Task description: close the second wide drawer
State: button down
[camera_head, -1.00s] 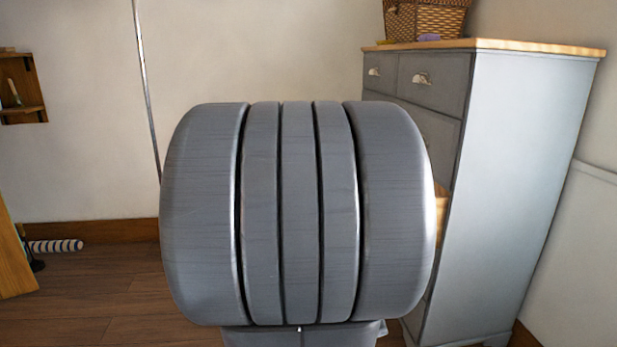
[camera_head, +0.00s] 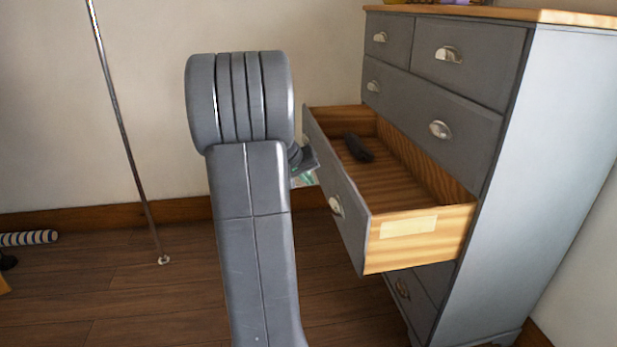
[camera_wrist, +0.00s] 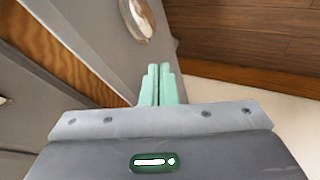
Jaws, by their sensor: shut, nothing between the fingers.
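The second wide drawer (camera_head: 352,225) is pulled far out of the grey dresser, below a closed wide drawer. Its grey front has metal cup handles, and its inside is bare wood with a dark object (camera_head: 358,148) in it. My gripper (camera_head: 305,178) is at the left of the drawer front, partly hidden by my arm. In the wrist view my gripper's pale green fingers (camera_wrist: 160,84) are together and empty. They point along the grey drawer front (camera_wrist: 105,35), close to it, with a handle (camera_wrist: 138,18) ahead. I cannot tell whether they touch it.
The dresser (camera_head: 560,180) stands against the wall, with two small drawers and one wide drawer closed above. A thin metal pole (camera_head: 125,140) stands left of my arm. A striped roll (camera_head: 28,238) lies at the far left.

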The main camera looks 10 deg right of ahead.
aim_at(338, 192)
jog(key=shift+w+d+f+b, duration=0.3)
jog(key=shift+w+d+f, duration=0.2)
jog(key=shift+d+f, duration=0.6)
jog(key=shift+w+d+f+b, duration=0.4)
jog(key=shift+d+f, duration=0.35)
jog(key=shift+d, duration=0.55)
jog(key=shift+w+d+f+b, duration=0.2)
jog(key=shift+w+d+f, duration=0.35)
jog(key=shift+d+f, duration=0.55)
jog(key=shift+d+r, duration=0.1)
jog(key=shift+r, duration=0.05)
jog(key=shift+d, duration=0.55)
jog(key=d+p, duration=1)
jog(key=d, duration=1.3)
jog(key=shift+w+d, duration=0.35)
jog(key=shift+w, duration=0.05)
